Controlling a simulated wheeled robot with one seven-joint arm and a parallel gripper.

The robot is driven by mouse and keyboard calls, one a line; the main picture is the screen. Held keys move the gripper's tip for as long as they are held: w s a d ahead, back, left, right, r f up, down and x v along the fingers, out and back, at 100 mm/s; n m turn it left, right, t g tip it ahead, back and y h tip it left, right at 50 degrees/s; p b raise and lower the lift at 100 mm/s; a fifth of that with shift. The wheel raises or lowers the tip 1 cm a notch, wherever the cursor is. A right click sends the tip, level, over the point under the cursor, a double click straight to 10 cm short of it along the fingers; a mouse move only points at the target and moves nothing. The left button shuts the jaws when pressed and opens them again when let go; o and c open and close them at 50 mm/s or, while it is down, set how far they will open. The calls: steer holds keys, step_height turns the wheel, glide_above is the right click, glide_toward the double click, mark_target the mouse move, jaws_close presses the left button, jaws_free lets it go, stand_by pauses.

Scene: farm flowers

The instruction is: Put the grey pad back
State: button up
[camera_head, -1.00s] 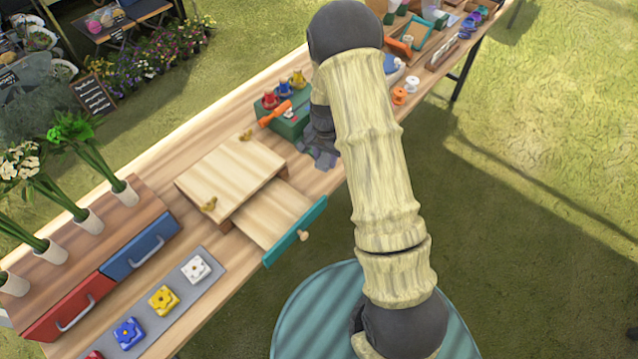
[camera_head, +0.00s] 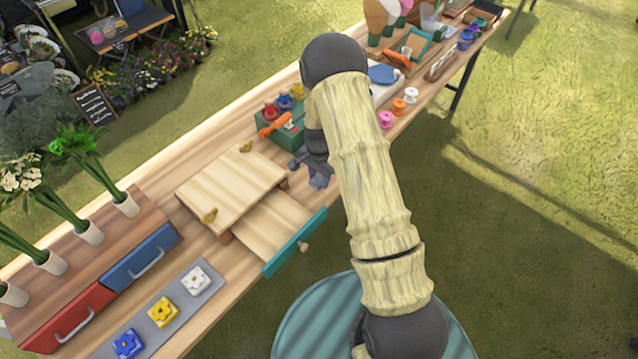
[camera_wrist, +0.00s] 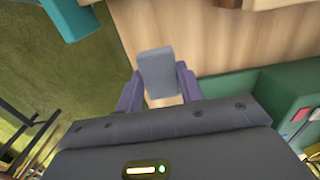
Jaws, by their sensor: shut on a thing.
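The grey pad (camera_wrist: 158,72) is a small, flat, pale grey block with rounded corners. In the wrist view it sits between the two purple-grey fingers of my gripper (camera_wrist: 158,88), which is shut on it. Behind it are the wooden bench top and grass at the left. In the head view my gripper (camera_head: 318,174) is low over the bench, between the green box (camera_head: 288,138) and the open drawer (camera_head: 270,226). The pad cannot be made out clearly there.
The drawer, with a teal front (camera_head: 296,243), sticks out from under a wooden board (camera_head: 230,185). The green box holds coloured pieces and an orange tool (camera_head: 275,124). Spools (camera_head: 398,106) stand at the bench's right edge. A grey strip (camera_head: 150,341) carries flower blocks at the left.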

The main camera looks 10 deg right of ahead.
mark_target(319, 185)
steer(key=shift+f, duration=0.15)
steer(key=shift+f+p, duration=0.5)
steer(key=shift+f, duration=1.5)
steer(key=shift+f, duration=0.2)
steer(key=o, duration=0.9)
steer(key=shift+o, duration=0.2)
steer(key=shift+r, duration=0.1)
step_height(319, 185, up, 12)
steer(key=b, duration=0.3)
steer(key=shift+r, duration=0.1)
